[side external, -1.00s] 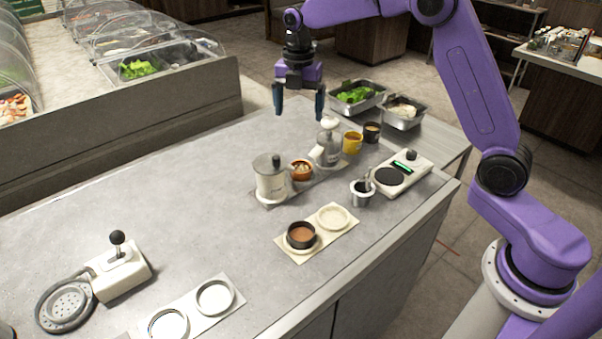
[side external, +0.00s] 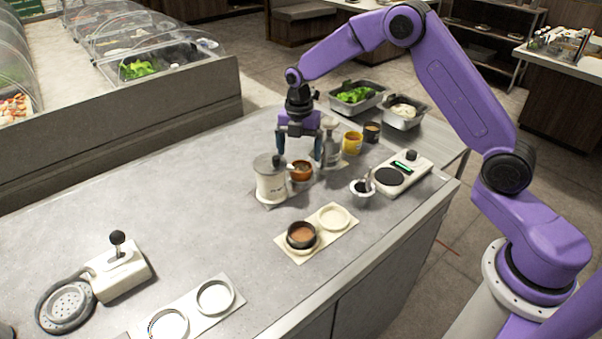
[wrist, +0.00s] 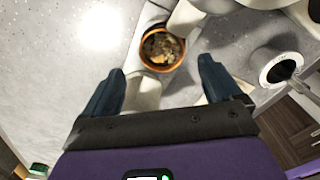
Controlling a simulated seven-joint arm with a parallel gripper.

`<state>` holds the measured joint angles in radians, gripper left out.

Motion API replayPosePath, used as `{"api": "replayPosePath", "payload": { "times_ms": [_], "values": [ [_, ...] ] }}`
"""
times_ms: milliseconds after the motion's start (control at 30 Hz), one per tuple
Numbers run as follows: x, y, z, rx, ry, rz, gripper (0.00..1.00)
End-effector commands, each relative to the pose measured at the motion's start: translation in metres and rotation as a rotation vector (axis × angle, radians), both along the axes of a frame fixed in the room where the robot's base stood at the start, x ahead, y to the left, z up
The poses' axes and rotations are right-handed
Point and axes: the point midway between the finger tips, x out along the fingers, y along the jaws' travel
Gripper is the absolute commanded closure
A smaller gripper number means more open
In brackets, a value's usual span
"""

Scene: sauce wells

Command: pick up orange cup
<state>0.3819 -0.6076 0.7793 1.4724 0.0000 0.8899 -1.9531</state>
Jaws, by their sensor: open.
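The orange cup (side external: 301,174) is small and round with brownish pieces inside. It stands between a white lidded canister (side external: 271,184) and a clear pump bottle (side external: 331,150). My gripper (side external: 300,159) points down, open, with its dark blue fingers low around the cup's area in the side view. In the wrist view the orange cup (wrist: 147,53) lies just ahead of the gap between the open fingers (wrist: 160,68). Nothing is between the fingertips there. Whether a finger touches the canister or bottle, I cannot tell.
A yellow cup (side external: 352,144) and a dark cup (side external: 372,132) stand behind to the right. A small pot with a spoon (side external: 362,188) and a white scale (side external: 405,170) are at right. A brown-filled dark ring (side external: 301,235) sits in front. The counter's left middle is clear.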

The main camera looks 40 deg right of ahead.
Motion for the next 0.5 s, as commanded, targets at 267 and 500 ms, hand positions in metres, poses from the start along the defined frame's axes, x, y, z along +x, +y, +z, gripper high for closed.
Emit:
{"api": "replayPosePath", "payload": {
  "times_ms": [267, 500],
  "values": [
    [-0.001, -0.006, -0.036, -0.001, 0.003, 0.000, 0.08],
    [0.000, -0.006, -0.051, 0.001, -0.001, 0.000, 0.08]
  ]
}}
